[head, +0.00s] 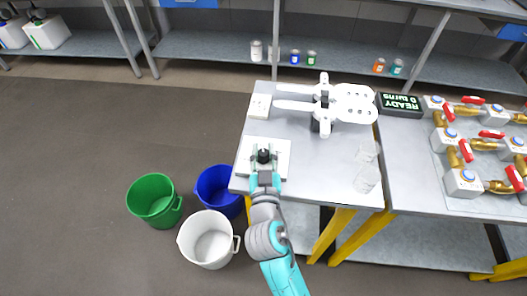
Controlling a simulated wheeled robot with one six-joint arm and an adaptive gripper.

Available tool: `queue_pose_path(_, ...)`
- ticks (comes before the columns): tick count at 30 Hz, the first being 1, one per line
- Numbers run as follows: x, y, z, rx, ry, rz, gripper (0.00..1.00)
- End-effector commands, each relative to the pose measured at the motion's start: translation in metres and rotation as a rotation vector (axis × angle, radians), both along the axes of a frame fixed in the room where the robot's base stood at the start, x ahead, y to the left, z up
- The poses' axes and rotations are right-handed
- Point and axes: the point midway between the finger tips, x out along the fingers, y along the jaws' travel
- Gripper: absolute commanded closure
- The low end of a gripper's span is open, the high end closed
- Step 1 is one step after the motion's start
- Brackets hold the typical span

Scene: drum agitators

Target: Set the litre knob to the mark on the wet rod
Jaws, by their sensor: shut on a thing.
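A black knob (263,154) stands on a white square plate (282,146) at the left front of the grey table (310,160). My gripper (264,160) reaches in from the front, shut on the knob, with its fingers at the knob's sides. The knob's scale and pointer are too small to read. I cannot make out a wet rod or a mark on one.
White agitator-like parts (352,103) lie at the table's back, with a small white panel (259,106) to their left. Clear vessels (366,180) stand front right. A display (401,103) reads "READY 0 turns". Green (153,199), blue (219,190) and white (207,240) buckets stand on the floor.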

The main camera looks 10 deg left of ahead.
Motion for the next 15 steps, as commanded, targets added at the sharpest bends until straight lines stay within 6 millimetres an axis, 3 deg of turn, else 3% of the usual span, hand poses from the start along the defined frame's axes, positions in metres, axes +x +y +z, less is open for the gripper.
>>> queue_pose_path(11,-0.0001,0.0001,-0.0005,0.001,0.0,-0.009,1.0)
queue_pose_path(12,-0.0001,0.0001,-0.0005,0.001,0.0,-0.009,0.6)
queue_pose_path(14,-0.0001,0.0001,-0.0005,0.001,0.0,-0.009,0.45)
queue_pose_path(15,-0.0001,0.0,-0.0004,0.001,0.0,-0.009,0.44)
